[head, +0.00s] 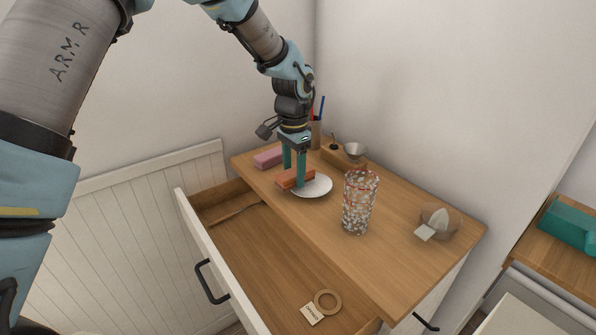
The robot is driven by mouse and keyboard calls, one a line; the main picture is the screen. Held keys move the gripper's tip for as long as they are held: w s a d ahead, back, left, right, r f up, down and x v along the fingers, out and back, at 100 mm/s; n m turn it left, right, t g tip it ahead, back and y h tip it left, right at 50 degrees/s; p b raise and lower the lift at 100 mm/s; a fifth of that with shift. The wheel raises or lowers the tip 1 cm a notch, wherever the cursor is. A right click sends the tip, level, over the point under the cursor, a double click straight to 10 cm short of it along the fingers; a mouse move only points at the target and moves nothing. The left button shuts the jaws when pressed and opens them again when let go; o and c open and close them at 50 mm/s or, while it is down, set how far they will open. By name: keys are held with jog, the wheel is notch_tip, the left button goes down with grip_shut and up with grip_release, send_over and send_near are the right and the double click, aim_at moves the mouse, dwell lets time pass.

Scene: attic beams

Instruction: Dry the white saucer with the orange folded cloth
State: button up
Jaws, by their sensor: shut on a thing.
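The white saucer (318,187) lies on the wooden top of a drawer cabinet (400,244), towards its back left. The orange folded cloth (287,182) is at the saucer's left side and overlaps its left part in the picture. My gripper (294,178) points down from above and is shut on the orange cloth, with its teal fingers around it. The cloth and fingers hide the saucer's left part. I cannot tell whether the cloth presses on the saucer or is just above it.
A speckled glass (358,204) stands right of the saucer. A pink block (269,157) lies behind left; a small metal cup (354,151) and a pen holder (316,135) stand behind. A juicer-like item (438,221) is at right. The open drawer (258,243) holds a tape ring (327,301).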

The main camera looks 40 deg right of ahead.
jog(key=shift+w+d+p, duration=0.15)
jog(key=shift+d+p, duration=0.25)
jog(key=shift+d, duration=1.2)
jog(key=shift+r+p, duration=1.55)
jog(key=shift+r, duration=0.75)
